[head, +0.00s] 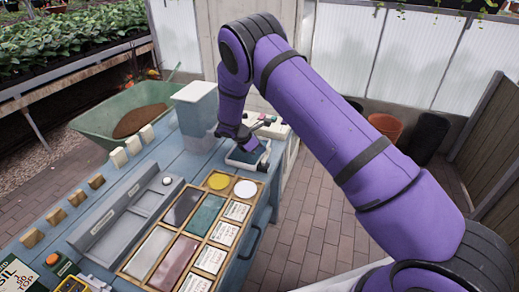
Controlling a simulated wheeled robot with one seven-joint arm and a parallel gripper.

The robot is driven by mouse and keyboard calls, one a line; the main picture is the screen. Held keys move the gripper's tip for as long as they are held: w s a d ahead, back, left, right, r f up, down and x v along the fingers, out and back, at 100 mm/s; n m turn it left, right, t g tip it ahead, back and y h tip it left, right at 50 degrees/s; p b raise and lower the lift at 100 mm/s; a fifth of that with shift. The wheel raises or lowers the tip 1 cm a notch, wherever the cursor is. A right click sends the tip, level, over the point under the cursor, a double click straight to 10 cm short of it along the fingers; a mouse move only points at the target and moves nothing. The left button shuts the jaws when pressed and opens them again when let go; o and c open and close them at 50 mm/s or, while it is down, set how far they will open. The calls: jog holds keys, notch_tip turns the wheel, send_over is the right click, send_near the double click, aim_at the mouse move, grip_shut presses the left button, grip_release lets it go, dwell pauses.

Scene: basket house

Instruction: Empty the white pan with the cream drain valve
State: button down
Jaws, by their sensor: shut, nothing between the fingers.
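A white pan (232,161) with dark grey-green contents sits at the far end of the blue bench. My gripper (248,143) is over the pan's back edge, pointing down, with its fingers shut. I cannot tell whether the fingers touch the pan or something on it. No cream drain valve can be made out at this size; my gripper and wrist cover part of that area.
A grey bin with a white lid (196,93) stands left of the pan. A white unit with small coloured knobs (275,129) is behind it. A wooden tray of colour panels and cards (226,223), a grey trough (120,225) and several small blocks (118,157) occupy the nearer bench.

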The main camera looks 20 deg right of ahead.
aim_at(267, 151)
jog(key=shift+d+m+g, duration=0.25)
jog(key=shift+m+g, duration=0.25)
jog(key=shift+m, duration=0.2)
jog(key=shift+d+m+g, duration=0.3)
jog(key=shift+m+g, duration=0.3)
jog(key=shift+m, duration=0.3)
jog(key=m+g, duration=0.1)
jog(key=m, duration=0.1)
jog(key=d+m+g+y, duration=0.1)
jog(key=m+g, duration=0.1)
jog(key=shift+s+d+m, duration=0.1)
jog(key=shift+s+m, duration=0.1)
jog(key=shift+m, duration=0.1)
jog(key=m, duration=0.1)
jog(key=m+g+y, duration=0.1)
jog(key=m+y, duration=0.1)
jog(key=shift+s+d+m+g, duration=0.3)
jog(key=shift+d+g, duration=0.1)
jog(key=m+y, duration=0.1)
jog(key=m+g, duration=0.1)
jog(key=s+m+y, duration=0.1)
jog(key=m, duration=0.1)
jog(key=shift+d+y, duration=0.3)
jog(key=shift+d, duration=0.05)
jog(key=shift+a, duration=0.1)
jog(key=shift+s+a, duration=0.2)
jog(key=shift+a, duration=0.55)
